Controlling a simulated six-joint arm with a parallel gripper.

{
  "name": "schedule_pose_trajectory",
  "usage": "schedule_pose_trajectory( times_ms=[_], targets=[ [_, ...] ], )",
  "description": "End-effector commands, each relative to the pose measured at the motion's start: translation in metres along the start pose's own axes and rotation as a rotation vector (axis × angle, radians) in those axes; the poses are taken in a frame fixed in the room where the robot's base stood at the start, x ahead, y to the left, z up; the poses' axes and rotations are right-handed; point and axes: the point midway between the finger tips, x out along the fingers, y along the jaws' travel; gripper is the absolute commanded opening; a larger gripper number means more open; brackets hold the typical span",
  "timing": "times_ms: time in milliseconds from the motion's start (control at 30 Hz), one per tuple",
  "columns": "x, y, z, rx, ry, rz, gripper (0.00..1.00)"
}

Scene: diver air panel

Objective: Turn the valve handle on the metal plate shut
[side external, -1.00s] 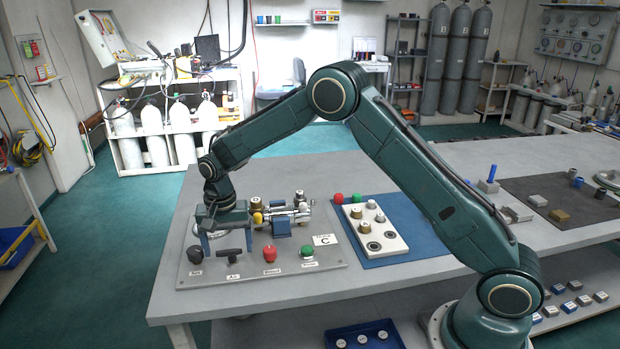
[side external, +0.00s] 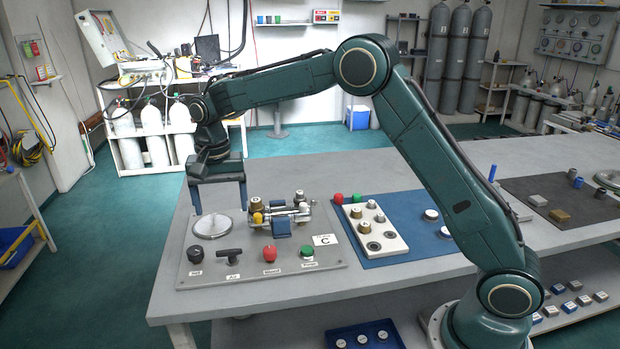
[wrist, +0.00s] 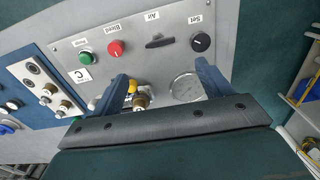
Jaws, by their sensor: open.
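The valve handle (side external: 229,253) is a black T-shaped handle labelled "Air" at the front of the grey metal plate (side external: 330,267). Its bar lies roughly left to right in the side view. It also shows in the wrist view (wrist: 160,42), unobstructed, beyond my fingertips. My gripper (side external: 219,206) hangs above the back left of the plate, behind and above the handle, and does not touch it. Its two blue fingers are spread with nothing between them; they also show in the wrist view (wrist: 162,72).
A round gauge (side external: 212,226) lies below my gripper. A brass-and-chrome valve assembly (side external: 283,215) stands behind. Open air surrounds the handle.

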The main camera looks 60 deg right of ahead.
Motion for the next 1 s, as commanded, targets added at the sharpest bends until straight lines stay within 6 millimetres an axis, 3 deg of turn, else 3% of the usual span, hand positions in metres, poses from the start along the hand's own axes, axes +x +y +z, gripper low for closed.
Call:
schedule_pose_trajectory(
  times_ms=[233, 733, 1000],
  targets=[
    [-0.020, 0.000, 0.000, 0.000, 0.001, -0.001, 0.78],
    [-0.025, 0.002, 0.001, -0.004, 0.003, -0.003, 0.78],
    [-0.051, 0.021, 0.011, -0.059, 0.026, -0.030, 0.78]
  ],
)
